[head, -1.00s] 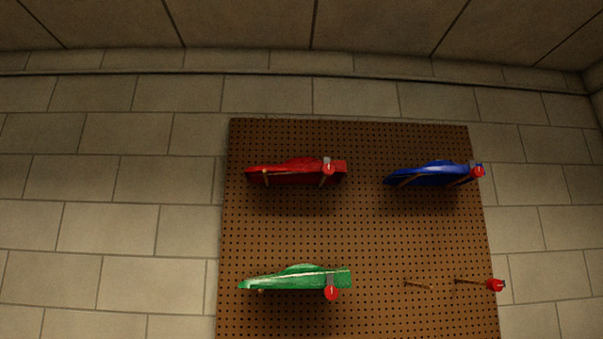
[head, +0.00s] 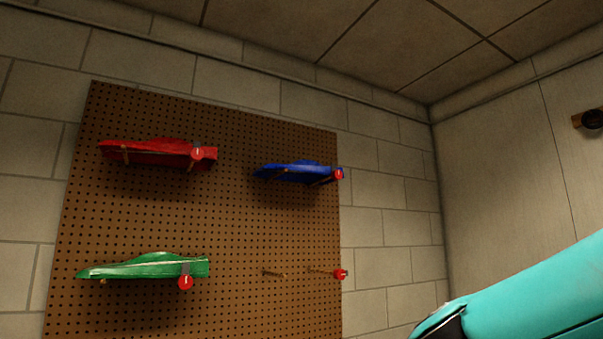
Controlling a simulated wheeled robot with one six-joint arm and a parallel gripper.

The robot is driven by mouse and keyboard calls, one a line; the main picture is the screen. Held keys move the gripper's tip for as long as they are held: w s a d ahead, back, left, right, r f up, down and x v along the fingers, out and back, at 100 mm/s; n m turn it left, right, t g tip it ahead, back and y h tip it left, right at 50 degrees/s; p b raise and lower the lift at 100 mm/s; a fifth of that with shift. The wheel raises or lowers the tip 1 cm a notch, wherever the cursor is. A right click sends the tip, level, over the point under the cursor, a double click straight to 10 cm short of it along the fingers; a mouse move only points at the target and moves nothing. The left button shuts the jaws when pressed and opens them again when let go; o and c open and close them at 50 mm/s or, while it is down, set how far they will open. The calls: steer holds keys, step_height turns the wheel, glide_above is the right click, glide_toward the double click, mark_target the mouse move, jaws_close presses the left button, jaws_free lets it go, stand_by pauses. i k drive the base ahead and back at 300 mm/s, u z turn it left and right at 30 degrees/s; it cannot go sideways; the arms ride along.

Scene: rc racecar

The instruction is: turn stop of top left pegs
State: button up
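A brown pegboard (head: 230,230) hangs on the block wall. At its top left a red car body (head: 150,153) rests on two pegs. A blue car body (head: 297,172) is at top right, with a red stop (head: 339,174). A green car body (head: 145,267) is lower left, with a red stop (head: 186,282) hanging down. My gripper is not in view; a turquoise part of my arm (head: 530,290) shows at lower right.
A dark round fixture (head: 591,119) is on the right wall. The space before the board looks clear.

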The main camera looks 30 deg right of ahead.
mark_target(197, 153)
steer(key=u, duration=0.35)
steer(key=i, duration=1.15)
steer(key=z, duration=0.35)
